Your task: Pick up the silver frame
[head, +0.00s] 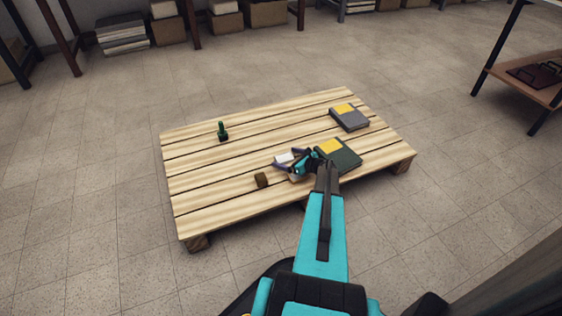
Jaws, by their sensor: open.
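My gripper (283,160) is over the front middle of the wooden pallet (215,190), its dark fingers spread apart. A small pale, whitish-grey object (286,157) shows between and beside the fingers. It may be the silver frame, but it is partly hidden by my gripper and too small to tell. I cannot tell whether the fingers touch it. No other thing in view looks clearly like a silver frame.
A dark green book with a yellow patch (345,155) lies just right of my gripper. A grey book with a yellow patch (349,118) lies at the back right. A brown block (261,180) and a green bottle-like object (222,132) stand to the left.

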